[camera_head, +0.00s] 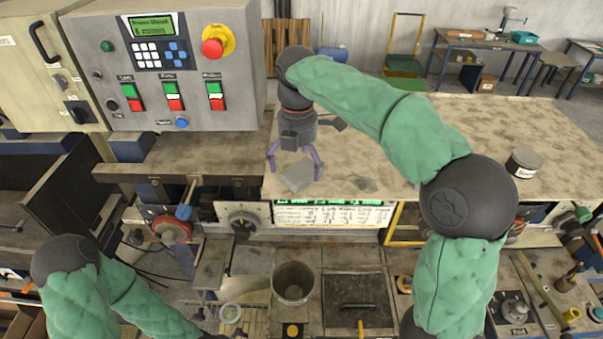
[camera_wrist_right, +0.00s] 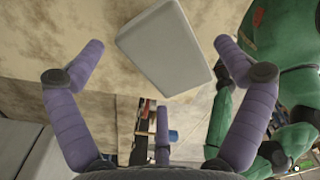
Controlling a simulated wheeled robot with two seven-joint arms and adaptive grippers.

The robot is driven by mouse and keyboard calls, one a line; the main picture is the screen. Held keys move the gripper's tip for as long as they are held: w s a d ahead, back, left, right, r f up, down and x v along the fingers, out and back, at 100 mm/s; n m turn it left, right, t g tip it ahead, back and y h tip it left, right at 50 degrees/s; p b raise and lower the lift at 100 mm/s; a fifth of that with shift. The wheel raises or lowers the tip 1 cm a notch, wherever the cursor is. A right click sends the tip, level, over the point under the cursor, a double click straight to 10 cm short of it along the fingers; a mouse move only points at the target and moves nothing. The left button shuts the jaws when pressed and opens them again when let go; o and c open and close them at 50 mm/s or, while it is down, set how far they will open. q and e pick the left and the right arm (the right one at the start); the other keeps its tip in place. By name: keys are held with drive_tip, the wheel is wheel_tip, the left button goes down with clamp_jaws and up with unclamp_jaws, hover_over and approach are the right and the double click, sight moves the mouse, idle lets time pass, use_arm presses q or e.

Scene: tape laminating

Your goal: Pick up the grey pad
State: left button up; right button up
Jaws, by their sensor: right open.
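The grey pad (camera_head: 298,175) is a small block lying on the stained beige tabletop, near its front left edge. It also shows in the right wrist view (camera_wrist_right: 165,48), at the top middle, beyond and between the fingers. My right gripper (camera_head: 294,164) is above the pad with its purple fingers spread open and empty. In the right wrist view its fingertips (camera_wrist_right: 158,45) lie on either side of the pad with gaps showing. My left arm comes in at the lower left of the head view; its gripper is not clearly visible.
A control panel (camera_head: 170,70) with buttons stands close on the left of the tabletop (camera_head: 420,120). A dark round tin (camera_head: 524,162) stands at the table's right. A metal bucket (camera_head: 293,283) is below the front edge. The table's middle is mostly clear.

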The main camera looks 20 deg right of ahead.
use_arm(q)
drive_tip(key=shift+w, duration=0.1)
use_arm(e)
drive_tip(key=shift+w+f, duration=0.15)
drive_tip(key=shift+f, duration=0.65)
drive_tip(key=shift+c, duration=0.8)
drive_tip(key=c, duration=0.9)
use_arm(q)
drive_tip(key=shift+r, duration=0.1)
use_arm(e)
drive_tip(key=shift+r, duration=0.1)
